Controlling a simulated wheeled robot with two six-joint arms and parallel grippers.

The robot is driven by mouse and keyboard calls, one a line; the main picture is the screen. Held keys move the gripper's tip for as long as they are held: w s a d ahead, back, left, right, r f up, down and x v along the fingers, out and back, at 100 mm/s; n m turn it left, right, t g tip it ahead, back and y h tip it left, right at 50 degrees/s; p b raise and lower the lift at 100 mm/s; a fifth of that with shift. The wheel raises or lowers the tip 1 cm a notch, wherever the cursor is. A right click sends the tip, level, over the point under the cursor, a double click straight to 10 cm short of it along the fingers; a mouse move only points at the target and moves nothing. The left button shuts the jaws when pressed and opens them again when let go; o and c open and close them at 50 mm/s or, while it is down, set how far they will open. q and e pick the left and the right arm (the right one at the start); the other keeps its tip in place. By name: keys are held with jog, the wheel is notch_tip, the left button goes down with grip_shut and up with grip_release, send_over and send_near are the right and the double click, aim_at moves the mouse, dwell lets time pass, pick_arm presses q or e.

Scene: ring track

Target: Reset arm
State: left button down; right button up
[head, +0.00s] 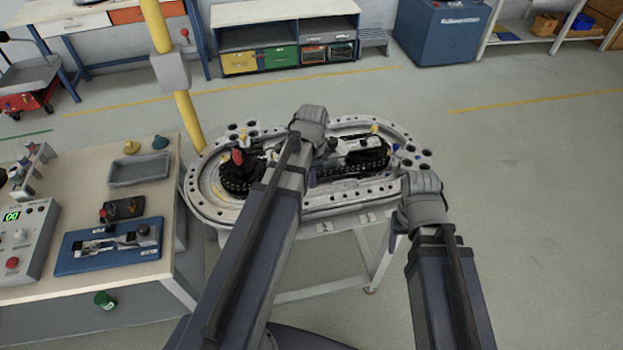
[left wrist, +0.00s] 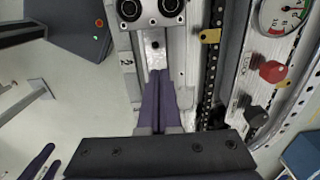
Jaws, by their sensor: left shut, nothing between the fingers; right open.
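My left gripper (left wrist: 158,78) is shut and empty in the left wrist view. Its purple fingers lie together, over the pale side of the ring track's machine bed. In the head view the left arm reaches over the middle of the oval ring track (head: 208,200), and its wrist hides the fingers. My right gripper (left wrist: 42,163) shows its purple fingers spread apart at the lower left of the left wrist view. In the head view the right arm's wrist is at the track's right front edge, with its fingers mostly hidden. I cannot tell whether the left fingers touch the track.
A workbench (head: 150,268) at the left carries a grey tray (head: 139,170), a blue fixture (head: 85,255) and a control box (head: 22,238). A yellow post (head: 188,120) stands behind the track. A red knob (left wrist: 272,71) and a gauge (left wrist: 283,15) are near the left gripper. Floor at right is clear.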

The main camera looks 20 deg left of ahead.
pick_arm(q)
notch_tip(320, 180, up, 3)
jog(key=shift+f+p, duration=0.1)
jog(key=shift+p, duration=0.75)
pick_arm(e)
notch_tip(320, 180, up, 3)
jog(key=shift+f, duration=0.1)
pick_arm(q)
jog(key=s+d+f+n+b, duration=0.2)
jog(key=s+d, duration=0.3)
jog(key=d, duration=0.3)
jog(key=s+d+f+n+y+b, duration=0.1)
jog(key=s+d+f+n+b, duration=0.1)
jog(key=s+d+n, duration=0.3)
jog(key=s+d, duration=0.1)
jog(key=d, duration=0.2)
jog(key=shift+s+d, duration=0.25)
jog(key=shift+d, duration=0.05)
pick_arm(e)
notch_tip(320, 180, down, 4)
jog(key=shift+f, duration=0.2)
pick_arm(q)
jog(key=shift+f, duration=0.1)
